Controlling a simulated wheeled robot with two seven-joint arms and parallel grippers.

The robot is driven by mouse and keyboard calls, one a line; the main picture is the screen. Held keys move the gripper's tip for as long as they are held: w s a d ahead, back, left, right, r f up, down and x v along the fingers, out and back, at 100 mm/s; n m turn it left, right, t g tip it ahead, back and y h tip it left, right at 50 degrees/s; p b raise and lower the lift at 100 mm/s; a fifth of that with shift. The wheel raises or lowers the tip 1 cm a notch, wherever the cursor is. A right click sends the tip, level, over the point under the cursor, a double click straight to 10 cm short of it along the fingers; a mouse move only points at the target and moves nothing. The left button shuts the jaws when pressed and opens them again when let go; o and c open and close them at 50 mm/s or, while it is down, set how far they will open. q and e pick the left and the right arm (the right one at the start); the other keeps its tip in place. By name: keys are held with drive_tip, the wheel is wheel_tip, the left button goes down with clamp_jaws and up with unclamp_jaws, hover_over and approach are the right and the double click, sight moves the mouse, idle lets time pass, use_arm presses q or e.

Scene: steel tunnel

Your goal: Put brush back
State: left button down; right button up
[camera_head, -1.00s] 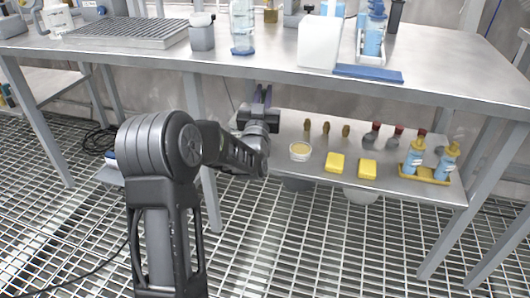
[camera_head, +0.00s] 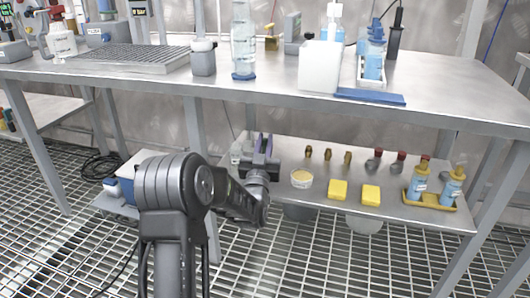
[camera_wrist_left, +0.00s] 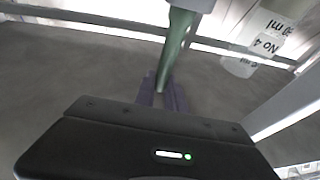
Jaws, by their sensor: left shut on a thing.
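My left gripper (camera_head: 261,150) is at the left end of the lower shelf (camera_head: 300,215), under the tabletop. In the left wrist view its purple fingers (camera_wrist_left: 161,95) are shut on a slim green piece (camera_wrist_left: 177,45), likely the brush handle. That piece has a white part at its upper end in the picture. The brush itself is too small to make out in the head view. I cannot tell whether it touches the shelf. My right gripper is not in view.
The tabletop (camera_head: 240,92) is close above.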

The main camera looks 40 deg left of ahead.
use_arm(q)
drive_tip(key=shift+f, duration=1.2)
drive_tip(key=shift+f, duration=0.2)
drive_tip(key=c, duration=1.4)
unclamp_jaws()
drive_tip(key=shift+r, duration=0.1)
